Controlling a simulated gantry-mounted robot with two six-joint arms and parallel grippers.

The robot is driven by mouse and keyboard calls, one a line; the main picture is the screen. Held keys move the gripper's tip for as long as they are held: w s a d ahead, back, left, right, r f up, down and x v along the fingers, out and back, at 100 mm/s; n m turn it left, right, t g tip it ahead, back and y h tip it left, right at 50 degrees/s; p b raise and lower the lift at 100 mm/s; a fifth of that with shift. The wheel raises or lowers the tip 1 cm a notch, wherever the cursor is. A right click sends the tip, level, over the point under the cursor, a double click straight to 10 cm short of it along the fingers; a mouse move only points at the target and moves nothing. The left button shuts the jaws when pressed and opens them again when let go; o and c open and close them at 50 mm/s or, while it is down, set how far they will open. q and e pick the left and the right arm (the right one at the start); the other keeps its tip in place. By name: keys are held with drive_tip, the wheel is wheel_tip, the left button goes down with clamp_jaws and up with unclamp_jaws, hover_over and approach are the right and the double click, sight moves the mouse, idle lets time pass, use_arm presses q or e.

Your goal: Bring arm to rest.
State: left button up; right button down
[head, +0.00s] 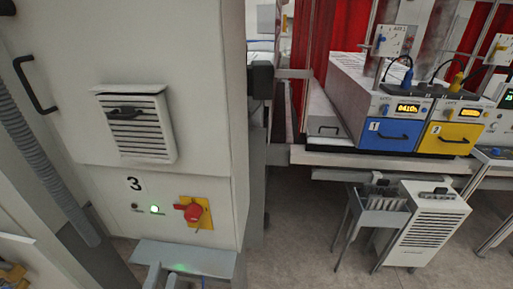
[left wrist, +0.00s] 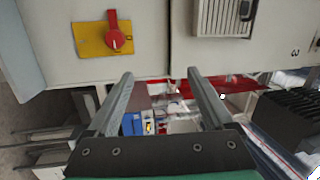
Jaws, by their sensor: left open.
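My left gripper (left wrist: 160,78) shows in the left wrist view with its two grey fingers spread apart and nothing between them. The rest of that arm is outside the picture. My right gripper is in neither view.
A red switch (head: 190,212) on a yellow plate and a lit green lamp (head: 154,209) sit on the cabinet front. A grey hose (head: 35,150) runs down its left. Blue (head: 390,133) and yellow (head: 450,139) units stand at the right. Floor shows between cabinet and small cart (head: 425,225).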

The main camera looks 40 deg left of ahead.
use_arm(q)
drive_tip(key=w+d+r+n+t, duration=0.15)
drive_tip(key=w+r+n, duration=0.25)
drive_tip(key=r, duration=0.4)
drive_tip(key=w+r+n+t, duration=0.2)
drive_tip(key=w+r+n, duration=0.15)
drive_tip(key=r, duration=0.55)
drive_tip(key=w+d+r+n+t, duration=0.1)
drive_tip(key=w+r+n, duration=0.25)
drive_tip(key=r, duration=0.45)
drive_tip(key=d+r+m+t+h, duration=0.3)
drive_tip(key=d+r+t+h, duration=0.4)
drive_tip(key=d+r+h, duration=0.5)
wheel_tip(320, 180, up, 21)
drive_tip(key=a+h+p, duration=0.1)
drive_tip(key=h+p, duration=0.1)
drive_tip(key=p, duration=1.8)
drive_tip(key=shift+a+h, duration=0.35)
drive_tip(key=shift+h, duration=0.05)
